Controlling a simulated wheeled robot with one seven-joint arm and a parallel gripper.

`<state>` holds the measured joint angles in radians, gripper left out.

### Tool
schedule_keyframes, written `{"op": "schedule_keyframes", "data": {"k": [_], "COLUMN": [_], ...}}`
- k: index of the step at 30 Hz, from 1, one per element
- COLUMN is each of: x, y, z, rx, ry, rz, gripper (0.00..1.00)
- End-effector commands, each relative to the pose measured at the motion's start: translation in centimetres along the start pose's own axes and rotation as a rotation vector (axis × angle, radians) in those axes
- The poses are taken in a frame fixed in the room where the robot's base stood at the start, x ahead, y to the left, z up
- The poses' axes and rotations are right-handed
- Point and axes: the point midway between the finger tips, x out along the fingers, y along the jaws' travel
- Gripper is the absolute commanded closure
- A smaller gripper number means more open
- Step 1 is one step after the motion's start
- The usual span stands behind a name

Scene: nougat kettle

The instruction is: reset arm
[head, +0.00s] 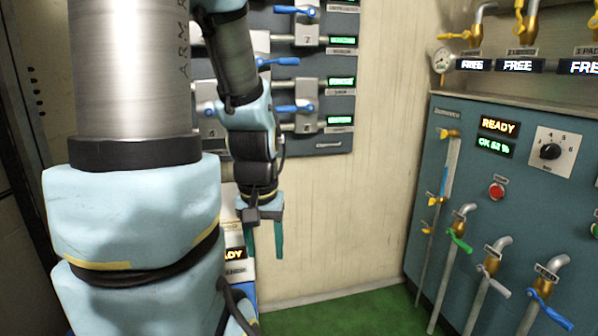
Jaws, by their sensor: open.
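My gripper (262,243) hangs in the middle of the head view, pointing down, with its two teal fingers apart and nothing between them. It is in front of the pale wall, below the valve panel. My arm, light blue and silver, fills the left of the view and hides part of that panel. The forearm comes down from the top to the gripper and looks folded.
A dark panel (343,101) with blue valve handles and green displays is on the wall. A blue-grey machine (425,190) with a READY display, dial, red button (496,192) and several taps stands at right. Green floor (350,313) is clear between.

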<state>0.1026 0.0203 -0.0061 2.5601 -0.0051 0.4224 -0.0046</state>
Motion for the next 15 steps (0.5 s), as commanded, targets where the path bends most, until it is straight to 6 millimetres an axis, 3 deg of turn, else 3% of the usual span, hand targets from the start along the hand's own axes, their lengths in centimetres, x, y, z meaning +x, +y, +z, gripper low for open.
{"op": "schedule_keyframes", "data": {"k": [1,15], "x": [-3.2,-17.4], "y": [0.0,0.1], "z": [-0.5,-2.4], "rx": [0.000,0.000], "ry": [0.000,0.000], "rz": [0.000,0.000], "gripper": [0.44,0.44]}}
